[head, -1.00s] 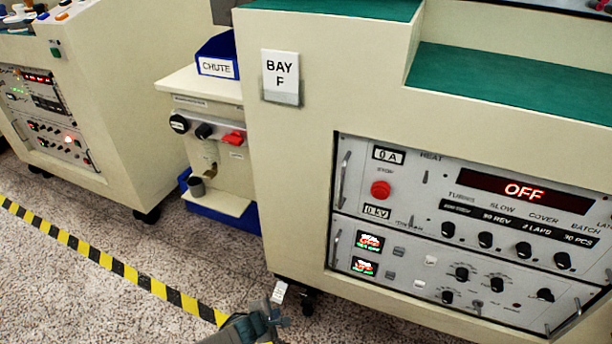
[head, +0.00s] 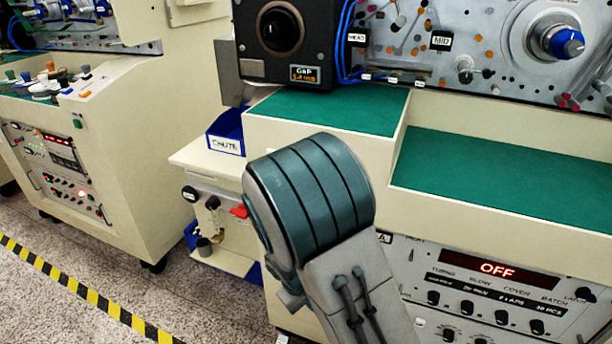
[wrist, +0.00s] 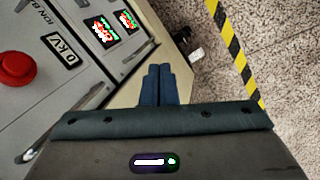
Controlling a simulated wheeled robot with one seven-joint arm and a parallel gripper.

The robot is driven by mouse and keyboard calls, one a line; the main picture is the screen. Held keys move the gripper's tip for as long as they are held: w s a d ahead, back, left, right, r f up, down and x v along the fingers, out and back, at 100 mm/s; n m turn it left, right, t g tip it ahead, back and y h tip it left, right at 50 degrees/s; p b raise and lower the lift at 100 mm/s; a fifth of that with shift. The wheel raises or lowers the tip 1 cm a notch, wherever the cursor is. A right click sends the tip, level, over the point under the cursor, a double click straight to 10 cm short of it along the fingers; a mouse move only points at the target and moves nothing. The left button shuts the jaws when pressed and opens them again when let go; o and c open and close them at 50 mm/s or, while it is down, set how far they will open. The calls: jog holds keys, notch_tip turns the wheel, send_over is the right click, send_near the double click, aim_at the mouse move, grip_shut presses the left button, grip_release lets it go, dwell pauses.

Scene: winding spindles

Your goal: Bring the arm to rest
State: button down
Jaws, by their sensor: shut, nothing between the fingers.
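My gripper (wrist: 158,84) shows in the wrist view with its two dark blue fingers together and nothing between them. It hangs in front of the lower control panel, near the cabinet's edge, with the floor beyond. In the head view my arm's teal and grey link rises in front of the cabinet and covers the bay sign area and part of the panel. My fingers are hidden in the head view.
The winding machine's panel (head: 460,285) reads OFF; a red button (wrist: 17,70) is close at left in the wrist view. Green ledges (head: 500,190), a blue chute bin (head: 227,132) and a second machine (head: 95,190) stand around. Yellow-black tape (head: 85,292) crosses open floor at left.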

jog(key=s+d+r+m+y+p, duration=0.1)
jog(key=s+d+r+p, duration=0.3)
jog(key=r, duration=0.8)
jog(key=s+d+r+m+y+p, duration=0.1)
jog(key=s+d+r+m+p, duration=0.3)
jog(key=r, duration=0.9)
jog(key=s+d+r+m+t+y+p, duration=0.1)
jog(key=s+d+r+p, duration=0.4)
jog(key=r, duration=0.8)
jog(key=shift+s+d+m+p, duration=0.4)
jog(key=shift+m+p, duration=0.3)
jog(key=shift+p, duration=0.25)
jog(key=shift+d+r, duration=0.1)
